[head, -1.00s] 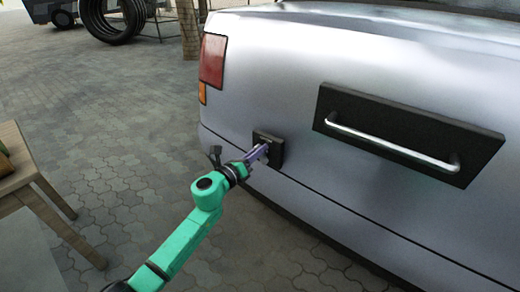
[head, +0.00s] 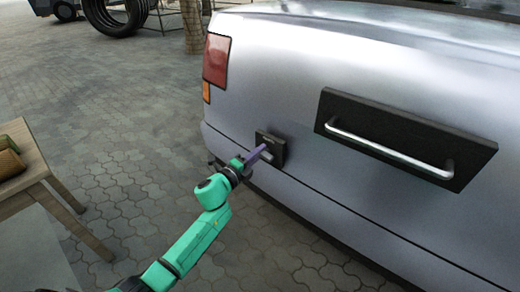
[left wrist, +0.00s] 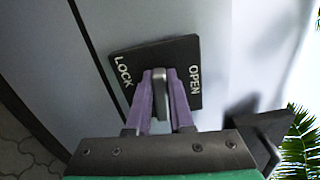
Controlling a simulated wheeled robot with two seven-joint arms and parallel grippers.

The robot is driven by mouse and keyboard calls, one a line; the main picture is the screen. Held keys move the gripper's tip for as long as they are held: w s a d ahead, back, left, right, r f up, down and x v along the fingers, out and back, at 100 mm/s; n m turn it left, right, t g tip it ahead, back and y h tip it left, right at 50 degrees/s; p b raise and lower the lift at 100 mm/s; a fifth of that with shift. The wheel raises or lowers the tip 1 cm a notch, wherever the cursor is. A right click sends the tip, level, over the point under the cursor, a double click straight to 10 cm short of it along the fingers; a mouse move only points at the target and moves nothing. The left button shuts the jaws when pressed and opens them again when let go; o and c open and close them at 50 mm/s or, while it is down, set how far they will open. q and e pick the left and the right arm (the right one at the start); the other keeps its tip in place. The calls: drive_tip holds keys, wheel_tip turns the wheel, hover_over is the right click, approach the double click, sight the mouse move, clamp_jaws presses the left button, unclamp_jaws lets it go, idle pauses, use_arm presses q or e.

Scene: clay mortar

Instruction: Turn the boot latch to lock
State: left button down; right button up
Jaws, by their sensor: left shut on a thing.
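The boot latch is a small black plate (head: 277,142) on the car's rear, left of the big handle. In the left wrist view the plate (left wrist: 183,52) reads LOCK at its left and OPEN at its right. A grey latch lever (left wrist: 160,97) stands at its middle, between the two words. My left gripper (head: 264,151) reaches the plate. Its purple fingers (left wrist: 162,80) are shut on the lever, one on each side. The lever is partly hidden by them. My right gripper is in neither view.
A silver car (head: 380,65) fills the right side. A black panel with a metal bar handle (head: 390,148) is right of the latch. A wooden table (head: 32,165) stands at the left edge. Open paving (head: 110,130) lies between.

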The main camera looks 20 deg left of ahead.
use_arm(q)
drive_tip(key=shift+f+n, duration=0.2)
drive_tip(key=shift+n, duration=0.6)
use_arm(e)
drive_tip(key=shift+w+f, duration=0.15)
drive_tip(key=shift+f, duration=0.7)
use_arm(q)
drive_tip(key=c, duration=0.8)
unclamp_jaws()
drive_tip(key=shift+s, duration=0.15)
drive_tip(key=p+v, duration=0.2)
drive_tip(key=v, duration=1.2)
drive_tip(key=shift+s+p, duration=0.15)
drive_tip(key=shift+p, duration=0.15)
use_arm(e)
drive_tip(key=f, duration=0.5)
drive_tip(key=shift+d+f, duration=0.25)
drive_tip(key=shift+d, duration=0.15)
